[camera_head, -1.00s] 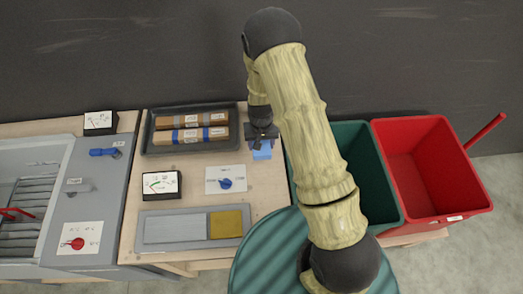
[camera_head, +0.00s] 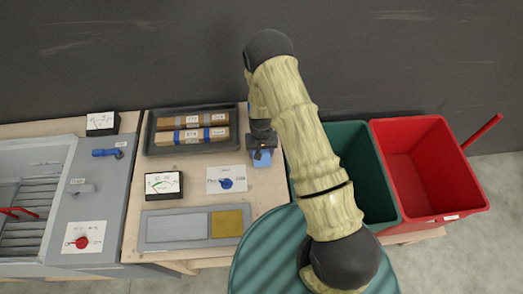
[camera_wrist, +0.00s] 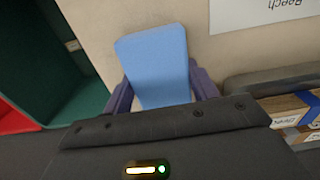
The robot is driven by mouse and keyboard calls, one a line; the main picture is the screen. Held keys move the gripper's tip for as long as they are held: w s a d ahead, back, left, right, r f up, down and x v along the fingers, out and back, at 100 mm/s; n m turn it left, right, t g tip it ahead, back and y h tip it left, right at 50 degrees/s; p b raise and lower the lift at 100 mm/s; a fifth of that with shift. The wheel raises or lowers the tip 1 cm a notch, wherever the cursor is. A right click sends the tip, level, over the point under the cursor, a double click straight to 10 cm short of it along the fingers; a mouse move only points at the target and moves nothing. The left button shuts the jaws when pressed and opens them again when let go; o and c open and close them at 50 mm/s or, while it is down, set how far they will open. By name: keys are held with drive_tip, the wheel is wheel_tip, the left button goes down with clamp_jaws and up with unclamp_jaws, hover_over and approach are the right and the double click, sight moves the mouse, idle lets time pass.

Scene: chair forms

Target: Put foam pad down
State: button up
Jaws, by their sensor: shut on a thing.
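The foam pad is a small light-blue block. In the wrist view the foam pad (camera_wrist: 155,62) sits between the two purple-grey fingers of my gripper (camera_wrist: 160,95), which is shut on it. In the head view the foam pad (camera_head: 262,158) shows just below my gripper (camera_head: 261,150), over the right part of the wooden table, left of the green bin. I cannot tell whether the pad touches the table top.
A dark tray (camera_head: 151,139) with wrapped wood bars lies left of my gripper. A dial card (camera_head: 226,179), a meter (camera_head: 163,184) and a grey plate with a yellow patch (camera_head: 194,227) are nearby. A green bin (camera_head: 350,150) and a red bin (camera_head: 425,165) stand right.

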drive_tip(key=shift+f, duration=0.25)
drive_tip(key=o, duration=0.9)
drive_tip(key=shift+s, duration=0.1)
drive_tip(key=shift+o, duration=0.2)
